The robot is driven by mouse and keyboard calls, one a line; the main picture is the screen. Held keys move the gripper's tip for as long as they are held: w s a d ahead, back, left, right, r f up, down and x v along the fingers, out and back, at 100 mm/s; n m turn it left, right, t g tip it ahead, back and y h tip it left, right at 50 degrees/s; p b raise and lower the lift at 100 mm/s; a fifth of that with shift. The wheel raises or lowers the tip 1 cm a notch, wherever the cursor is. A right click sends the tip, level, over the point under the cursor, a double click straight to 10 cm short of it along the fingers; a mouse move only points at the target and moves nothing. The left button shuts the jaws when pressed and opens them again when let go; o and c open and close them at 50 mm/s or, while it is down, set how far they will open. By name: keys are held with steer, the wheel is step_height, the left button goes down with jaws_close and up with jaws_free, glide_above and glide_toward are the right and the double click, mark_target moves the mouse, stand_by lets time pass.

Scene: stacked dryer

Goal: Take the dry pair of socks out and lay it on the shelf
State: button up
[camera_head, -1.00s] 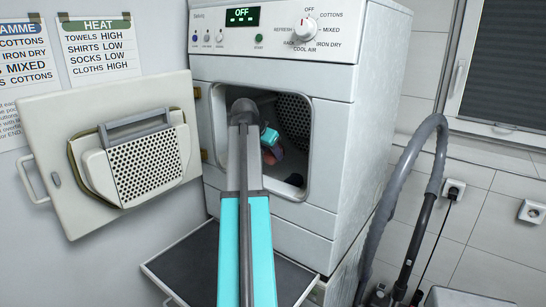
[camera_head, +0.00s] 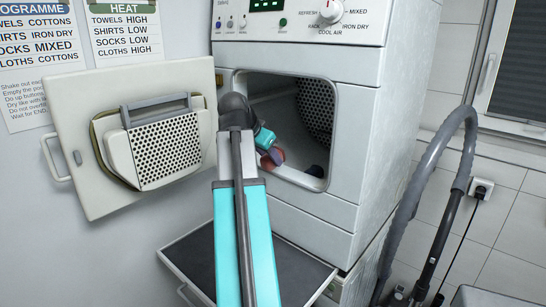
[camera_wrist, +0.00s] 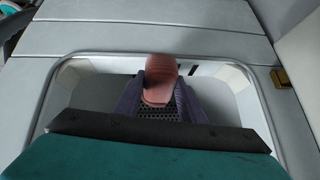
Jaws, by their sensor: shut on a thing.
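My gripper (camera_wrist: 158,98) is shut on a reddish-pink pair of socks (camera_wrist: 160,78), which sticks up between the two fingers in the wrist view. In the head view the socks (camera_head: 273,157) show at the dryer's round-cornered opening, just beyond my teal wrist, partly hidden by it. The dryer (camera_head: 345,215) has its door open. The dark pull-out shelf (camera_head: 305,272) sits below the opening, its middle hidden by my arm.
The open door (camera_head: 95,195) with its perforated filter stands to the left. A dark item (camera_head: 315,171) lies inside near the opening's lower right edge. A grey hose (camera_head: 405,185) stands to the right. The shelf's visible surface is bare.

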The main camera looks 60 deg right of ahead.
steer(key=shift+w+a+r+y+b, duration=0.1)
steer(key=shift+a+r+y+b, duration=0.2)
steer(key=shift+a+y, duration=0.35)
steer(key=shift+w+a+r+y+b, duration=0.1)
steer(key=shift+a+r+y, duration=0.3)
steer(key=shift+a, duration=0.5)
steer(key=shift+w+a+r+y+b, duration=0.1)
steer(key=shift+a+r+y+b, duration=0.15)
steer(key=shift+a+y, duration=0.4)
steer(key=shift+a, duration=0.1)
